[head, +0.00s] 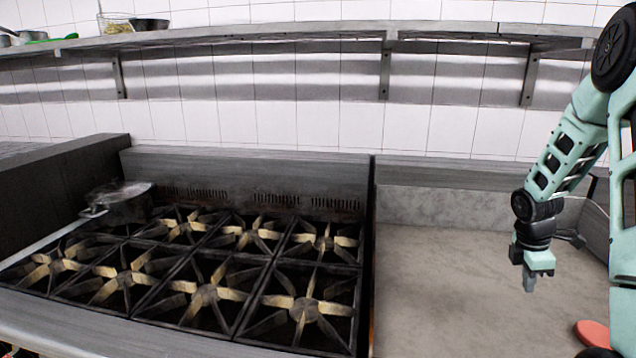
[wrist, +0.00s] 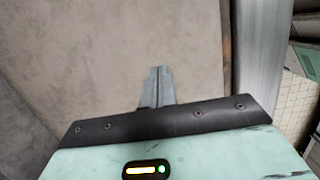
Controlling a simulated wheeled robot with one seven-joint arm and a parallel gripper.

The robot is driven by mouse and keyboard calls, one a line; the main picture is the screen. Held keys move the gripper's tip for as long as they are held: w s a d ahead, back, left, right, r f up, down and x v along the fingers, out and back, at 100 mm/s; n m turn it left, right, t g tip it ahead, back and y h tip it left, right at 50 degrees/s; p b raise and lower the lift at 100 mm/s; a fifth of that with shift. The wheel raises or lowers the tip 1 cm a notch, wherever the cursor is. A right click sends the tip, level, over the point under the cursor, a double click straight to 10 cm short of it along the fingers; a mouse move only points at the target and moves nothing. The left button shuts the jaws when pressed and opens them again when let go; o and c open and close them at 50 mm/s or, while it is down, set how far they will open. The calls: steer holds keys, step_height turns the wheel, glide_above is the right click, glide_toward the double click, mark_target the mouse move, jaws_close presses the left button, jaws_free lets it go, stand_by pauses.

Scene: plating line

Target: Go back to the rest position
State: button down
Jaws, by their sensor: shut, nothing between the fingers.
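My gripper (head: 529,284) hangs at the right of the head view, pointing down above the bare grey counter (head: 440,270). Its fingers are together with nothing between them. In the wrist view the closed fingers (wrist: 157,85) show against the plain counter surface. My arm comes down from the upper right of the head view.
A black gas stove (head: 207,293) with several burners fills the left and middle. A pot (head: 124,205) stands at its back left. A wall shelf (head: 290,30) runs above. A reddish-orange object (head: 592,333) lies at the lower right. The counter beneath my gripper is clear.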

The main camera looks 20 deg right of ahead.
steer(key=w+a+r+t+b, duration=0.15)
steer(key=w+a, duration=0.25)
steer(key=a, duration=0.5)
steer(key=w+a+r+g+p, duration=0.1)
steer(key=w+a+r, duration=0.15)
steer(key=a, duration=0.65)
steer(key=s+a+r+m+y+b, duration=0.1)
steer(key=a, duration=0.8)
steer(key=s+a+r+m+y+b, duration=0.1)
steer(key=a+r, duration=0.1)
steer(key=a, duration=0.7)
steer(key=s+a+r+m+b, duration=0.1)
steer(key=s+a, duration=1.6)
steer(key=shift+s+a+r+y, duration=0.2)
steer(key=shift+s+y, duration=0.1)
steer(key=shift+y, duration=0.1)
steer(key=shift+m, duration=0.3)
